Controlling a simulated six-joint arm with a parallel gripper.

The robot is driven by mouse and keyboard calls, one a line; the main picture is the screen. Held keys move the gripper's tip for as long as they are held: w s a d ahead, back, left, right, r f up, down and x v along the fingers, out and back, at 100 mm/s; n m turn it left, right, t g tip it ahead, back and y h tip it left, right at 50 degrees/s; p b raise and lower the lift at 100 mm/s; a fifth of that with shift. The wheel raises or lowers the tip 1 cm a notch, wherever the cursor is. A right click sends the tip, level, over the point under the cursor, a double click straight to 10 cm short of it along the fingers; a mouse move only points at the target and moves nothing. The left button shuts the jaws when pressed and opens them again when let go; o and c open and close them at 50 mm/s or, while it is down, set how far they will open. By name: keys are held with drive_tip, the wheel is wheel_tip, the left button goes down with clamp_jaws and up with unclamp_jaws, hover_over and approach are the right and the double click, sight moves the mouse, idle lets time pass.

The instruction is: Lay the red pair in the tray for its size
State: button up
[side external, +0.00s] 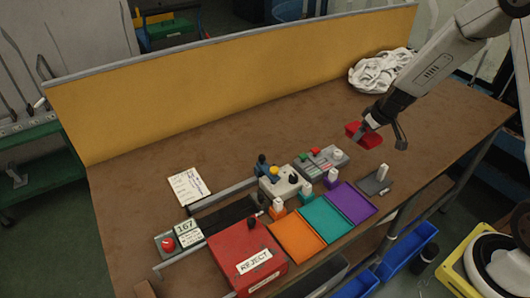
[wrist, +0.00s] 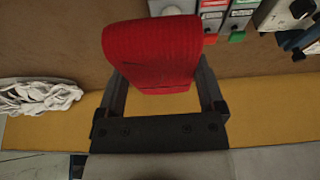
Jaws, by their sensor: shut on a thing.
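The red pair (wrist: 152,50) is a folded, ribbed bundle. My gripper (wrist: 158,90) is shut on it, with one finger at each side in the wrist view. In the side external view the red pair (side external: 364,136) hangs in my gripper (side external: 372,128) above the right part of the bench, apart from the trays. Three flat trays lie side by side at the bench's front: orange (side external: 298,241), teal (side external: 327,219) and purple (side external: 352,203). All three look empty. Small blocks of matching colour stand behind them. I cannot read any size marks on them.
A red REJECT box (side external: 245,252) stands left of the orange tray. A grey fixture with a white peg (side external: 380,180) stands right of the purple tray. Control boxes (side external: 322,161) sit behind the trays. White cloth (side external: 380,70) lies at the back right, by the yellow backboard (side external: 230,80).

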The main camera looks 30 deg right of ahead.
drive_tip(key=s+a+r, duration=0.1)
drive_tip(key=s+a, duration=0.1)
drive_tip(key=a, duration=0.5)
drive_tip(key=s+a+r, duration=0.2)
drive_tip(key=a, duration=0.6)
hover_over(322, 216)
drive_tip(key=s, duration=0.1)
wheel_tip(322, 216, down, 7)
drive_tip(key=shift+s+f, duration=0.2)
drive_tip(key=shift+f, duration=0.25)
drive_tip(key=shift+f, duration=2.2)
drive_tip(key=shift+f, duration=0.1)
drive_tip(key=shift+f, duration=1.65)
drive_tip(key=shift+f, duration=0.1)
